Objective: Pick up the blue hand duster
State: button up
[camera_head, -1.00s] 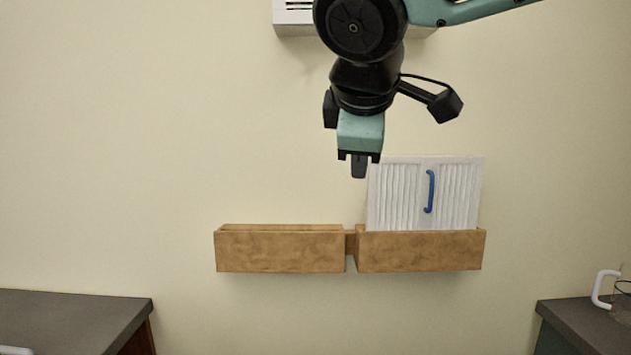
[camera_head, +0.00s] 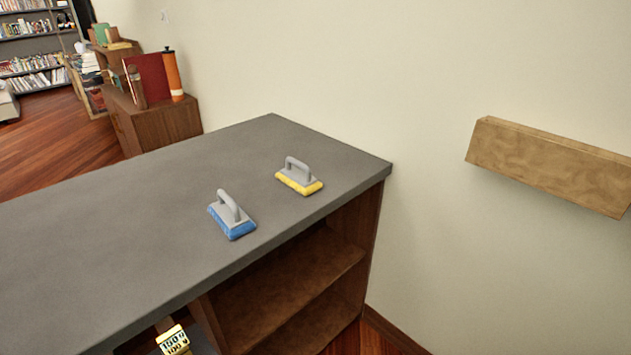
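The blue hand duster (camera_head: 233,221) rests upright on the dark grey top of a low wooden shelf unit (camera_head: 130,230), near its front edge. It has a grey body, a raised grey handle and a blue pad. A similar hand duster with a yellow pad (camera_head: 299,178) stands to its right and farther back, apart from it.
A wooden wall box (camera_head: 550,165) sticks out from the wall at right. Behind the unit, a wooden cabinet (camera_head: 165,122) holds an orange cylinder (camera_head: 173,77) and a red book (camera_head: 146,78). The left countertop is clear.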

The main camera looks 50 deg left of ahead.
aim_at(235, 222)
jog(key=u, duration=2.05)
jog(key=z, duration=1.2)
jog(key=i+j, duration=0.1)
jog(key=i, duration=0.25)
jog(key=i+j, duration=0.1)
jog(key=i, duration=0.25)
jog(key=i+u, duration=0.2)
jog(key=u, duration=1.9)
